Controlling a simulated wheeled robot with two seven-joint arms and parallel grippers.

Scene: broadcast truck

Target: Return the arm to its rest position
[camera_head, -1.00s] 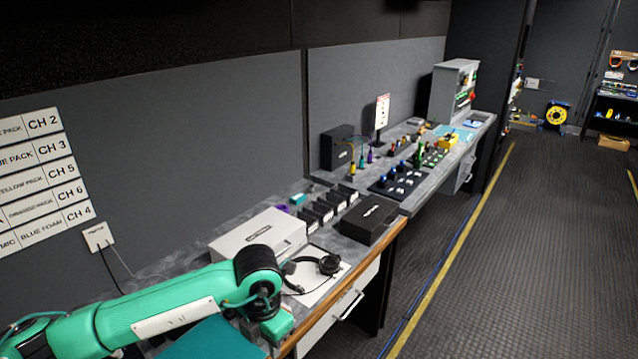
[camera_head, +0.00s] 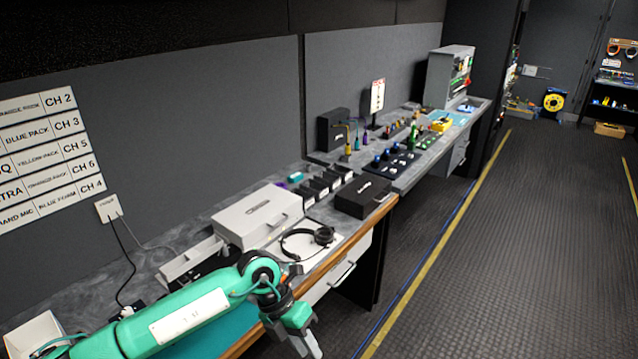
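My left arm (camera_head: 185,318), green with dark joints, comes in from the lower left and reaches over the near part of the grey counter (camera_head: 95,285). Its wrist bends down near the counter's wooden front edge. My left gripper (camera_head: 303,345) hangs at the bottom of the picture, just off that edge. Its fingertips are small and partly cut off, so I cannot tell whether it is open or shut. I see no object held in it. My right gripper is not in view.
Black headphones (camera_head: 308,240) on a white sheet and a white case (camera_head: 258,215) lie just beyond my wrist. A black box (camera_head: 363,197) and several small devices stand further along. A white box (camera_head: 35,335) is at lower left. The floor (camera_head: 500,250) to the right is clear.

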